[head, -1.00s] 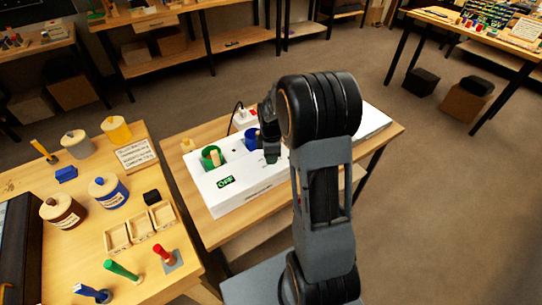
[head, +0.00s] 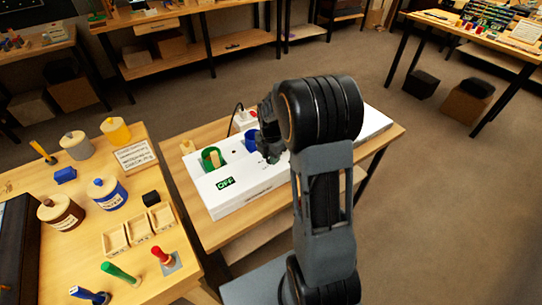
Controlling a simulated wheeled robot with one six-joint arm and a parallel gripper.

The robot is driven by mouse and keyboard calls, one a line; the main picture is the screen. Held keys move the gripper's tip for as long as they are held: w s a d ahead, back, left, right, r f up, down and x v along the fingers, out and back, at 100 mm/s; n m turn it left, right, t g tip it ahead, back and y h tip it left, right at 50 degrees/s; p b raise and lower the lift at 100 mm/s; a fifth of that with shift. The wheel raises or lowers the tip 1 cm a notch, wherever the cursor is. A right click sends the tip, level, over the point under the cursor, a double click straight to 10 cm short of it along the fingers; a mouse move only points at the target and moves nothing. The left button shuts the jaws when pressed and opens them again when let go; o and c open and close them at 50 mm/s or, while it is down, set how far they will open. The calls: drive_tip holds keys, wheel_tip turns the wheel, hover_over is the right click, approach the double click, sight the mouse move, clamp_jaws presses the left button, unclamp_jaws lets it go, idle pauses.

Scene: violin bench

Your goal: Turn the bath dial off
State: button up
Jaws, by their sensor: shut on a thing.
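The white bath (head: 238,192) stands on a small wooden table in the head view. Its green-lettered display (head: 226,183) reads OFF. A green pot (head: 213,157) and a blue pot (head: 250,139) sit in its top. My gripper (head: 270,157) points down at the bath's top, right of the pots, and is shut on the bath dial. The dial itself is hidden by the fingers and my arm.
A red switch on a white socket (head: 246,120) is behind the bath, with a black cable. The left bench (head: 85,238) carries jars, wooden trays and coloured-handled tools. The floor (head: 450,220) to the right is clear.

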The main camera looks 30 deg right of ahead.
drive_tip(key=shift+n, duration=0.3)
drive_tip(key=o, duration=0.9)
drive_tip(key=shift+r, duration=0.1)
wheel_tip(320, 180, up, 14)
drive_tip(key=shift+f, duration=0.15)
idle(0.7)
